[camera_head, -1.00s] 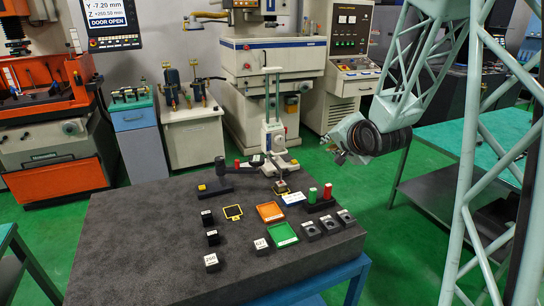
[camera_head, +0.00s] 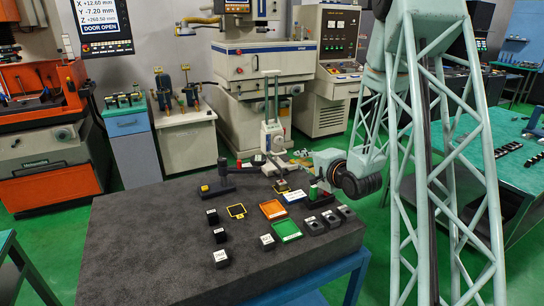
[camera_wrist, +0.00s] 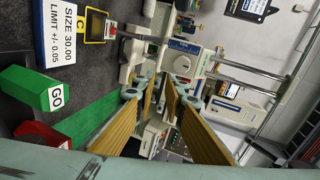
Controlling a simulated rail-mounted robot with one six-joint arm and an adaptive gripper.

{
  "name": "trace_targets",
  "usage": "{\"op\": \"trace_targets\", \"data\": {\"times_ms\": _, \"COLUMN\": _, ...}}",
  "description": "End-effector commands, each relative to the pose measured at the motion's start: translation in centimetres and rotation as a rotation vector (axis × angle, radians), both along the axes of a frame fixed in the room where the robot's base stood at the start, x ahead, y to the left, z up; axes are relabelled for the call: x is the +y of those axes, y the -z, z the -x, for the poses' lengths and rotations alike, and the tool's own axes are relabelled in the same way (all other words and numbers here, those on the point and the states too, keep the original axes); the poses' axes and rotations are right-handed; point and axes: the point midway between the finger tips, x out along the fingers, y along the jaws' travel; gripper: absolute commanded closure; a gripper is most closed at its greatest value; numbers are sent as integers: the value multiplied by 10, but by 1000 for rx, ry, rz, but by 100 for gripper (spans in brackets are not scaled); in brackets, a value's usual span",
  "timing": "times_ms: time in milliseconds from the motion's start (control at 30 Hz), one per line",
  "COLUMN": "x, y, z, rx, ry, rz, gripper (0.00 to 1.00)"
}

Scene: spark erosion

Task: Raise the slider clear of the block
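A height gauge with tall twin rods and a white slider (camera_head: 272,128) stands at the table's back edge. In the wrist view the slider (camera_wrist: 186,62) shows a round face, with the rods running to the right. A small block (camera_wrist: 111,28) sits on the yellow-edged black pad marked C (camera_wrist: 96,26); the pad (camera_head: 282,187) lies in front of the gauge in the head view. I cannot tell whether slider and block touch. My gripper (camera_wrist: 161,90) is open and empty, pointing at the gauge. In the head view my gripper (camera_head: 303,160) is just right of the gauge.
A green GO block (camera_wrist: 32,88), a red block (camera_wrist: 42,136) and a SIZE 30.00 card (camera_wrist: 72,35) lie near my gripper. Orange (camera_head: 273,209) and green (camera_head: 287,230) trays and several dark blocks stand on the dark table (camera_head: 150,255). Its front left is clear.

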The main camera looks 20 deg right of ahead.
Motion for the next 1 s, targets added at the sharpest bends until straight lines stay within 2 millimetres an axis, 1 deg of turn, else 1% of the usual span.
{"op": "trace_targets", "data": {"times_ms": 33, "x": -3, "y": 5, "z": 0, "rx": -9, "ry": 3, "rz": -22, "gripper": 89}}
{"op": "trace_targets", "data": {"times_ms": 233, "x": -8, "y": 13, "z": -1, "rx": -38, "ry": 7, "rz": -80, "gripper": 89}}
{"op": "trace_targets", "data": {"times_ms": 767, "x": -8, "y": 14, "z": -2, "rx": -47, "ry": 7, "rz": -95, "gripper": 89}}
{"op": "trace_targets", "data": {"times_ms": 1000, "x": -7, "y": 16, "z": -11, "rx": -46, "ry": 6, "rz": -94, "gripper": 89}}
